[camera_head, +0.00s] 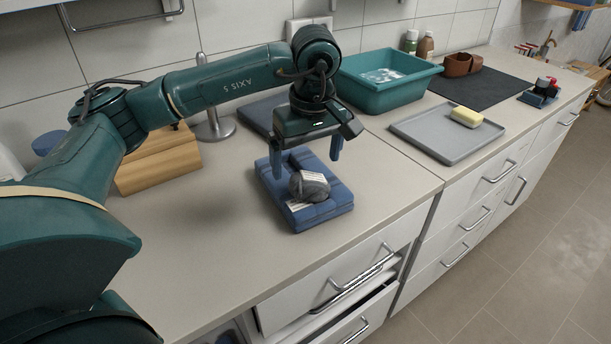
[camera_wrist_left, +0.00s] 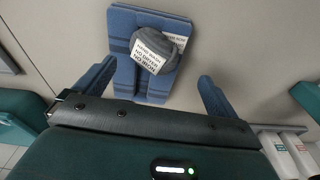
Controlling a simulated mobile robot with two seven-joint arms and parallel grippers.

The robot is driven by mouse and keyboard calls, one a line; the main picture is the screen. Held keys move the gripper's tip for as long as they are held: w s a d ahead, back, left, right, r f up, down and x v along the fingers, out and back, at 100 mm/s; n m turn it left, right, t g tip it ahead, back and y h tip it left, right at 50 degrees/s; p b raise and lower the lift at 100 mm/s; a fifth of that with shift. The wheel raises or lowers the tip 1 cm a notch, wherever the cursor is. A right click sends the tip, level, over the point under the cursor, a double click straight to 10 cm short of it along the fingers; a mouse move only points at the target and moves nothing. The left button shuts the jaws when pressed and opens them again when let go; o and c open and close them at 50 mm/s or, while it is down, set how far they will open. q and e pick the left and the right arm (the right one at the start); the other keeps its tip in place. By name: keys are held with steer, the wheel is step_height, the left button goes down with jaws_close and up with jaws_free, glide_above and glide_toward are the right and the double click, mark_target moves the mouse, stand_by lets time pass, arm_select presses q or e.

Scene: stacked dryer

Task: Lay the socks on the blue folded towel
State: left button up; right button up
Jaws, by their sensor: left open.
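The grey rolled socks (camera_head: 309,186) with a white paper band lie on the blue folded towel (camera_head: 334,205) on the counter. In the left wrist view the socks (camera_wrist_left: 165,42) rest on the towel (camera_wrist_left: 124,72), and the band's print partly reads as hand wash. My left gripper (camera_head: 305,161) is open, with its blue fingers apart, above the towel and close to the socks. The left wrist view shows its fingers (camera_wrist_left: 154,93) spread and empty, with the socks ahead of them. My right gripper is not in view.
A teal basin (camera_head: 385,88) stands behind, right of the arm. A grey tray (camera_head: 432,137) with a yellow block (camera_head: 466,117) lies to the right. A wooden block (camera_head: 158,162) stands left, near a metal stand (camera_head: 214,127). Counter in front of the towel is clear; a drawer below is ajar.

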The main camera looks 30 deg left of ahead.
mark_target(309, 184)
arm_select(q)
step_height(309, 184, up, 6)
steer(key=shift+s+d, duration=0.15)
steer(key=shift+d, duration=0.2)
stand_by(0.4)
